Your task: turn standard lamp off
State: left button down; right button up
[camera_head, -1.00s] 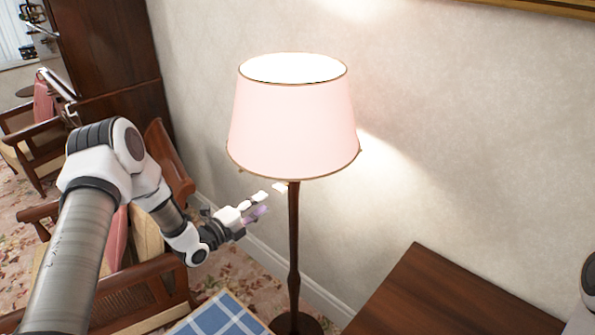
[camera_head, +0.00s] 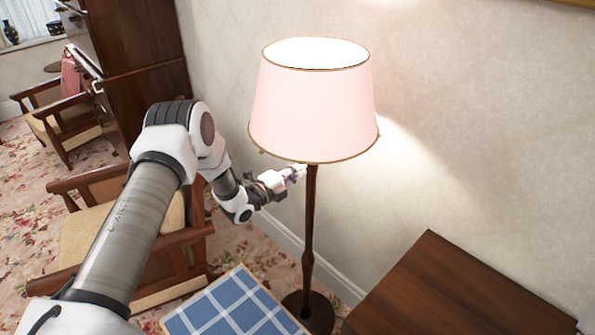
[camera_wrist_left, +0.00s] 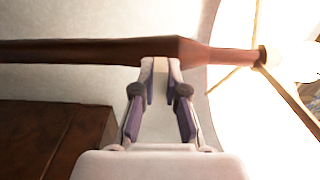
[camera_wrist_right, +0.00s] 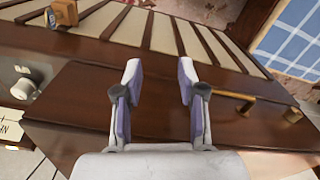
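The standard lamp has a pink shade (camera_head: 313,105) and a dark wooden pole (camera_head: 310,225) on a round base (camera_head: 308,312). It is lit, with a bright shade and light on the wall. My left gripper (camera_head: 297,172) is at the upper pole, just below the shade rim. In the left wrist view, its fingertips (camera_wrist_left: 161,65) are drawn together at the pole (camera_wrist_left: 90,50); whether they touch it I cannot tell. I see nothing clearly held. My right gripper (camera_wrist_right: 158,80) is open and empty over brown wooden furniture (camera_wrist_right: 70,100).
A wooden table (camera_head: 450,290) stands right of the lamp. A blue checked cloth surface (camera_head: 235,305) is in front. An armchair (camera_head: 95,230) is behind my left arm, and a tall dark cabinet (camera_head: 140,50) stands beyond. The plain wall (camera_head: 480,120) is behind the lamp.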

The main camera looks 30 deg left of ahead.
pick_arm(q)
jog(key=shift+f, duration=0.1)
dwell(0.3)
jog(key=n+b, duration=0.3)
jog(key=n, duration=0.1)
jog(key=shift+f, duration=0.15)
jog(key=n+b, duration=0.3)
jog(key=n, duration=0.1)
jog(key=shift+n, duration=0.4)
jog(key=n+b, duration=0.3)
jog(key=n, duration=0.2)
jog(key=shift+n+b, duration=0.75)
jog(key=shift+n, duration=1.25)
jog(key=c, duration=1.2)
grip_release()
jog(key=shift+r, duration=0.2)
